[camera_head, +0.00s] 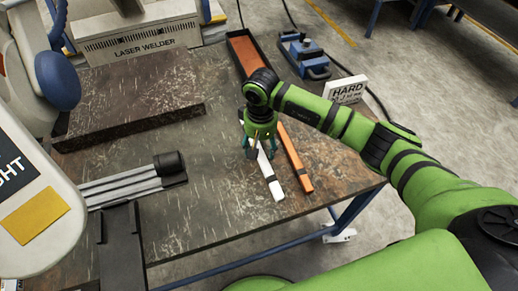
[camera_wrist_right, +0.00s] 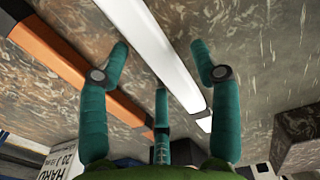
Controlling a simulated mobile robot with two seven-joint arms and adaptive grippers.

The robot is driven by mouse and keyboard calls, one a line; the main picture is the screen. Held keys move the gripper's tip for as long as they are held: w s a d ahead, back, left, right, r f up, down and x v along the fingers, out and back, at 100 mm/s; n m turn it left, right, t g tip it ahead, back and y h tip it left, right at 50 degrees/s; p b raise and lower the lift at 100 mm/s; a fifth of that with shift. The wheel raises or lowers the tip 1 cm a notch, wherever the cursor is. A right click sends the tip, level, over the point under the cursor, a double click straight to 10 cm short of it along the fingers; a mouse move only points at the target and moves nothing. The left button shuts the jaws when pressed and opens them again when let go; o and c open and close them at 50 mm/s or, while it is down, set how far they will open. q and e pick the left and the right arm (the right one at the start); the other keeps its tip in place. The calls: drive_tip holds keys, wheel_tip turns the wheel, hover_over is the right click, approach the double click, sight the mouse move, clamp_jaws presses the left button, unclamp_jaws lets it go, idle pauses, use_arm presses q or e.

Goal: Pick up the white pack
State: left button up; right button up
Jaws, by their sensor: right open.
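The white pack (camera_head: 268,170) is a long, thin white bar with a dark band, lying on the brown, worn tabletop beside a similar orange bar. In the right wrist view the white pack (camera_wrist_right: 160,50) runs diagonally between my fingers. My right gripper (camera_head: 260,150) hangs over the white pack, pointing down, with its teal fingers spread. In the right wrist view the right gripper (camera_wrist_right: 160,65) is open, with the pack between its fingertips; I cannot tell whether they touch it. My left gripper is not in view.
The orange bar (camera_head: 296,162) lies close to the right of the pack. An orange tray (camera_head: 245,52), a blue device (camera_head: 303,55) and a white HARD box (camera_head: 346,90) stand behind. A dark slab (camera_head: 135,95) and laser welder (camera_head: 140,42) are at left.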

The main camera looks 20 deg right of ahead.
clamp_jaws()
drive_tip(key=shift+r, duration=0.1)
